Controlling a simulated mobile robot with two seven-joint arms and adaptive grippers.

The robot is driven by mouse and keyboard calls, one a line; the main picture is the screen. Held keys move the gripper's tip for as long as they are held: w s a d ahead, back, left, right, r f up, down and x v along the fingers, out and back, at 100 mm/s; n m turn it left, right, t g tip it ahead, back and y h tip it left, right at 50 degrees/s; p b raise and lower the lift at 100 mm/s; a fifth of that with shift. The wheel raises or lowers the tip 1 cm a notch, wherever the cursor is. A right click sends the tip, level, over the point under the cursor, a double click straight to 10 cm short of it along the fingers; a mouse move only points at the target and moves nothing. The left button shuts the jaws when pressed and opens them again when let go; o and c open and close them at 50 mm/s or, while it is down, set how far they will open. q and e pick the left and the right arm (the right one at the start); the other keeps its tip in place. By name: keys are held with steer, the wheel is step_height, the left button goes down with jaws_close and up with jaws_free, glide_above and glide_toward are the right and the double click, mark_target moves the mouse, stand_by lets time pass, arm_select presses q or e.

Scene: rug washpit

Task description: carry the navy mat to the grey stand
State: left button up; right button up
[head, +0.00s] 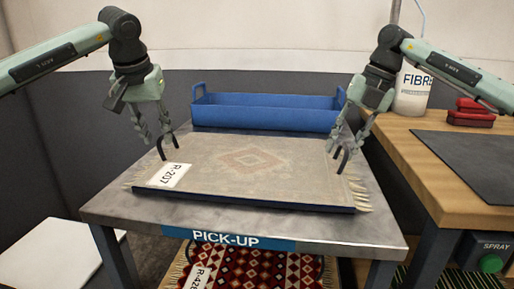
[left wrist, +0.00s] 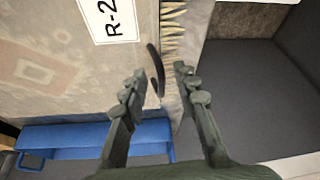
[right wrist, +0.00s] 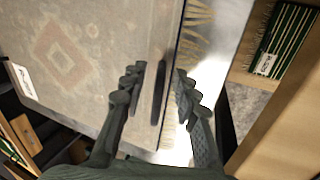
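A faded beige rug (head: 250,161) with a reddish diamond and an R-207 tag lies flat on a thin navy base (head: 240,200), whose edge shows under it. This base is the navy thing that I see; the rug hides its top. A black handle stands at each short side, left (head: 163,148) and right (head: 343,160). My left gripper (head: 160,140) is open above the left handle, which shows between its fingers in the left wrist view (left wrist: 155,70). My right gripper (head: 345,145) is open around or just above the right handle (right wrist: 159,85). I cannot make out a separate grey stand.
The rug lies on a grey metal table (head: 120,206) marked PICK-UP. A blue tub (head: 265,115) stands behind it. A patterned red rug (head: 250,268) lies below the table. At right, a wooden bench (head: 420,160) holds a dark sheet (head: 478,160), red boxes (head: 470,116) and a white container (head: 411,95).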

arm_select(q)
steer(key=v, duration=0.8)
steer(key=shift+s+r, duration=0.15)
steer(key=shift+r, duration=0.2)
arm_select(e)
steer(key=v, duration=1.2)
arm_select(q)
steer(key=shift+s+f, duration=0.1)
arm_select(e)
steer(key=shift+s, duration=0.1)
